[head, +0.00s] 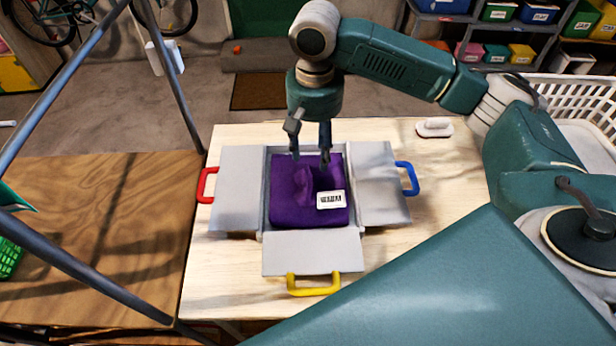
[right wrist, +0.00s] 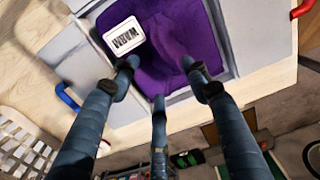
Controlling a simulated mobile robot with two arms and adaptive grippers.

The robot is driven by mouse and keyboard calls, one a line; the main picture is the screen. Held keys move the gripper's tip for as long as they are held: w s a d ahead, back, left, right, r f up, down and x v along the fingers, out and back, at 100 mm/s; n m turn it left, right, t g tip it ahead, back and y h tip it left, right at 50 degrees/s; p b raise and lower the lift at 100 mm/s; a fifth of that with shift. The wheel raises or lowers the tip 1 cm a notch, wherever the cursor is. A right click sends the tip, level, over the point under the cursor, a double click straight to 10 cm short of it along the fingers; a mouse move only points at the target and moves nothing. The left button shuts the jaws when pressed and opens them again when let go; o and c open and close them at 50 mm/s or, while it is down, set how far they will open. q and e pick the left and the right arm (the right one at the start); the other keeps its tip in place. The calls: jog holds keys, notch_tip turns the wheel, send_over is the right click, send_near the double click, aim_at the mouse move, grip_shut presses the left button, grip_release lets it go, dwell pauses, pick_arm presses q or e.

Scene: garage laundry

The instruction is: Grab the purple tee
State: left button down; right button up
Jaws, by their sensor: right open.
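The purple tee (head: 290,208) lies folded on the middle panel of a grey folding board (head: 240,190) on the light wood table. A raised fold runs across its upper part. A white label reading WARM (head: 331,200) lies on its lower right; the label (right wrist: 124,36) also shows in the right wrist view. My right gripper (head: 310,160) is over the tee's far part, pointing down. In the right wrist view its three fingers (right wrist: 160,80) are spread apart over the purple cloth (right wrist: 180,32), with nothing between them. I cannot tell whether the tips touch the cloth. My left gripper is not in view.
The board has red (head: 205,185), blue (head: 407,178) and yellow (head: 313,287) handles. A white oval object (head: 434,127) lies at the table's far right. A white laundry basket (head: 580,97) stands right. Grey poles (head: 172,75) cross the left side. The browner left tabletop (head: 95,225) is mostly clear.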

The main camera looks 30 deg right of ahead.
aim_at(311, 175)
jog(key=shift+s+f, duration=0.2)
jog(key=shift+f, duration=0.85)
jog(key=f, duration=0.1)
jog(key=f+p, duration=0.1)
jog(key=f, duration=0.3)
jog(key=shift+w+a, duration=0.25)
jog(key=shift+f+p, duration=0.3)
jog(key=shift+f, duration=0.1)
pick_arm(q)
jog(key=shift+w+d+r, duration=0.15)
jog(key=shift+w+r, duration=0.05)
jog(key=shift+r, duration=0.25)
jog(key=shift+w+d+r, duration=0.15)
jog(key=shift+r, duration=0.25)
pick_arm(e)
grip_shut()
